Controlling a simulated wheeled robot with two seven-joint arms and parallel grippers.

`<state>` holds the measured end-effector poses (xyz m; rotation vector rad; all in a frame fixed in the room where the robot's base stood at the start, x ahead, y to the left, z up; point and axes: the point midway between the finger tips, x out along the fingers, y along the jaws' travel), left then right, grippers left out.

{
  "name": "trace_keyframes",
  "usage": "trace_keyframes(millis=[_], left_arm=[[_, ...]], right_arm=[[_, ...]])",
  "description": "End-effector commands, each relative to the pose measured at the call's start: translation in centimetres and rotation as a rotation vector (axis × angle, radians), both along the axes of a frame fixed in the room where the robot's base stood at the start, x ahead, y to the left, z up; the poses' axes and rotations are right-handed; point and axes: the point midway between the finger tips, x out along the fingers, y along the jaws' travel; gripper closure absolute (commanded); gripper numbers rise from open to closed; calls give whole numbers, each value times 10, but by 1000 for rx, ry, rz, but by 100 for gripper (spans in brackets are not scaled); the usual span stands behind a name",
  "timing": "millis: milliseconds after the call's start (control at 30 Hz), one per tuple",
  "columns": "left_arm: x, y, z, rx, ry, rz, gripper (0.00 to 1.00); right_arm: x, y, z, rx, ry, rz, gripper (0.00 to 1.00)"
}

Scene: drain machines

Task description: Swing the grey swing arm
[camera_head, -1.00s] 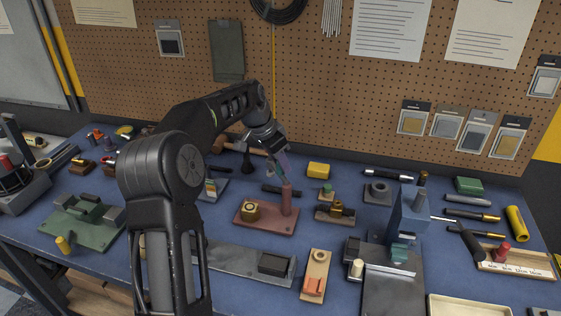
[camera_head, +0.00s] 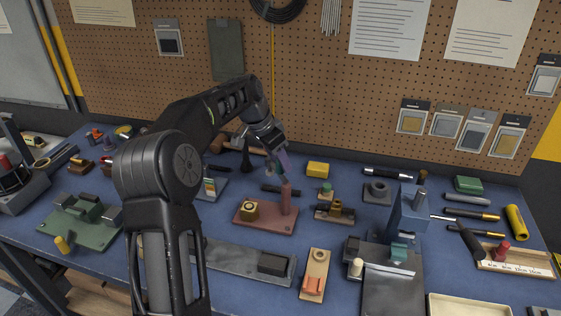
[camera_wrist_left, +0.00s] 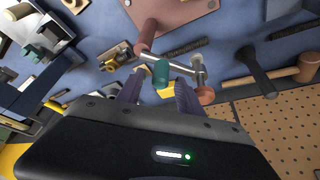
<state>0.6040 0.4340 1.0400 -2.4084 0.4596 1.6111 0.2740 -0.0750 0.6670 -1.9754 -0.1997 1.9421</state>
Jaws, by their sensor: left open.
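A dull red base plate (camera_head: 265,220) stands on the blue bench with a red upright post (camera_head: 287,200) on it. In the wrist view a slim grey swing arm (camera_wrist_left: 180,66) reaches out near the top of the post (camera_wrist_left: 147,34), with a teal grip (camera_wrist_left: 161,74) on it. My left gripper (camera_head: 279,166) is above and behind the post, pointing down. In the left wrist view its two purple-grey fingers (camera_wrist_left: 159,86) are open, with the teal grip between their tips. I cannot tell whether they touch it. The head view mostly hides the swing arm. My right gripper is not in view.
A brass nut-like piece (camera_head: 249,209) sits on the red plate. A yellow block (camera_head: 318,170) and a dark rod (camera_head: 281,189) lie near the post. A blue-grey upright fixture (camera_head: 408,212) stands to the right. A pegboard (camera_head: 330,105) closes the back.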

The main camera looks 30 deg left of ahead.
Motion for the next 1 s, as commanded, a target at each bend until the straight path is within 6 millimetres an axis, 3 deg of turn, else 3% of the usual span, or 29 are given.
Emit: trace_keyframes(millis=[433,1000], left_arm=[[-22,10,60,1,-4,1,56],[-24,10,63,0,-1,0,56]], right_arm=[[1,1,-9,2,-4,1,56],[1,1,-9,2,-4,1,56]])
